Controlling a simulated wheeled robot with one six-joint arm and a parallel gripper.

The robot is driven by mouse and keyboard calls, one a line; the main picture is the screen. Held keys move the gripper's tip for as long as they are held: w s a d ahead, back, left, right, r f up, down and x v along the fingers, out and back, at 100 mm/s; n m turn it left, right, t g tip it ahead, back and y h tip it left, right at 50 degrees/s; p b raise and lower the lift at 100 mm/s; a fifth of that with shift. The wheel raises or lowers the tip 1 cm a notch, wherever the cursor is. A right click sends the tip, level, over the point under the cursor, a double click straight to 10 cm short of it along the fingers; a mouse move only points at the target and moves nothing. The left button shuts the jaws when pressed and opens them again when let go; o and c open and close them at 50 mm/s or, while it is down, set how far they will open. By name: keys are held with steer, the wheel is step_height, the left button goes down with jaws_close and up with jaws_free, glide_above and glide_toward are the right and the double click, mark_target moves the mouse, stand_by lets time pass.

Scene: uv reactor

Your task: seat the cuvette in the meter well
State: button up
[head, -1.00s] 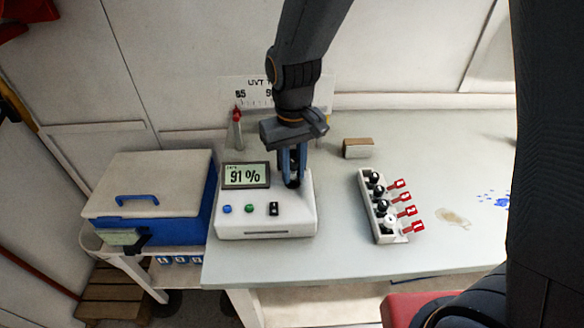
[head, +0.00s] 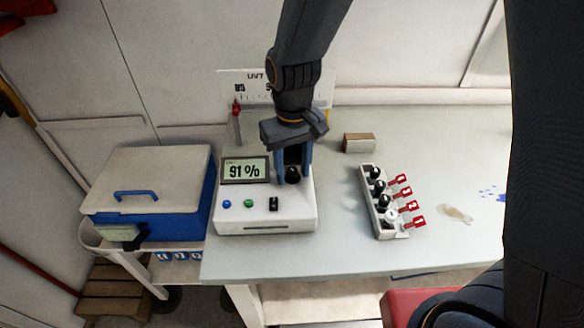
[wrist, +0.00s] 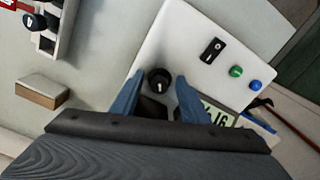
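The white meter (head: 265,210) stands on the table and its screen reads 91 %. The cuvette's round black cap (head: 292,175) shows at the meter's top right; the wrist view shows it too (wrist: 158,79), with a white mark on top. It looks upright over the well. The cuvette's body and the well are hidden, so I cannot tell its depth. My gripper (head: 294,168) is just above the meter. Its blue fingers are apart on either side of the cap, with a visible gap to each side in the wrist view (wrist: 160,84).
A white rack (head: 378,205) of several capped cuvettes with red numbered tags stands right of the meter. A blue box (head: 150,195) with a pale lid is left. The table is clear on the right except for stains.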

mark_target(293, 171)
steer(key=shift+r+b, duration=1)
steer(key=shift+r, duration=2.9)
